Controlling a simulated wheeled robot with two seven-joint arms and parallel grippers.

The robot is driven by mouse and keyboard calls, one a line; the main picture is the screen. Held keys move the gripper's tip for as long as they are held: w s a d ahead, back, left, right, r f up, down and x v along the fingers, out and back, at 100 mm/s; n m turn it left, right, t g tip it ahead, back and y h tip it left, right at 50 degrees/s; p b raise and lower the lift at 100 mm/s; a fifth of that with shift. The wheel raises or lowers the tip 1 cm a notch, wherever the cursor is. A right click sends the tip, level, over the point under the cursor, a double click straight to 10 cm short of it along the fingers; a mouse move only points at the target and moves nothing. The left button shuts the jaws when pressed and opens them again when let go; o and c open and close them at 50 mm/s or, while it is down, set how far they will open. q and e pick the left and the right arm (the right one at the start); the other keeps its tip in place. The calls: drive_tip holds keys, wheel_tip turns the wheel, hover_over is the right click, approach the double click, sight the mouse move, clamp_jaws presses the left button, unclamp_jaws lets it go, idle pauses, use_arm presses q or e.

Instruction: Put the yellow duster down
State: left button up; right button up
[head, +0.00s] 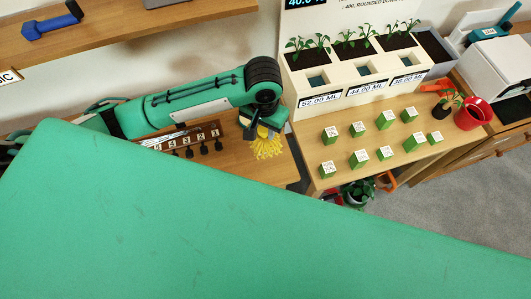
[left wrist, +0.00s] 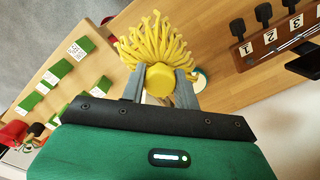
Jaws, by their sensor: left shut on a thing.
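The yellow duster (head: 266,147) has a mop of thick yellow strands and hangs from my left gripper (head: 258,126) in the head view. In the left wrist view the duster (left wrist: 157,38) shows its strands fanned out and its round yellow end between the two grey fingers. My left gripper (left wrist: 160,84) is shut on it. The duster appears over the right end of the brown wooden table (head: 274,172); its height above the top is hard to tell. My right gripper is not in view.
A rack with numbered black knobs (head: 195,140) lies left of the duster. On the table to the right stand several green blocks with white labels (head: 387,120), a planter box (head: 345,85) and a red pot (head: 473,113). A gap separates the two tables. A large green surface hides the foreground.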

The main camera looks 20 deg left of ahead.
sight(264, 136)
use_arm(q)
drive_tip(key=shift+f+p, duration=0.85)
drive_tip(key=shift+f, duration=7.25)
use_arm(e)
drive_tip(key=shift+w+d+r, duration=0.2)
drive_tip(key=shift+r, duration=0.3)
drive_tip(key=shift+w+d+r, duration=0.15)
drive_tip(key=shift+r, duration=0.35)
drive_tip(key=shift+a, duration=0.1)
use_arm(q)
drive_tip(key=shift+f, duration=0.1)
drive_tip(key=o, duration=1.1)
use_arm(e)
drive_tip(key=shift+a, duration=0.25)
use_arm(q)
wheel_tip(264, 136, up, 12)
drive_tip(key=shift+r+b, duration=0.15)
drive_tip(key=shift+b, duration=0.55)
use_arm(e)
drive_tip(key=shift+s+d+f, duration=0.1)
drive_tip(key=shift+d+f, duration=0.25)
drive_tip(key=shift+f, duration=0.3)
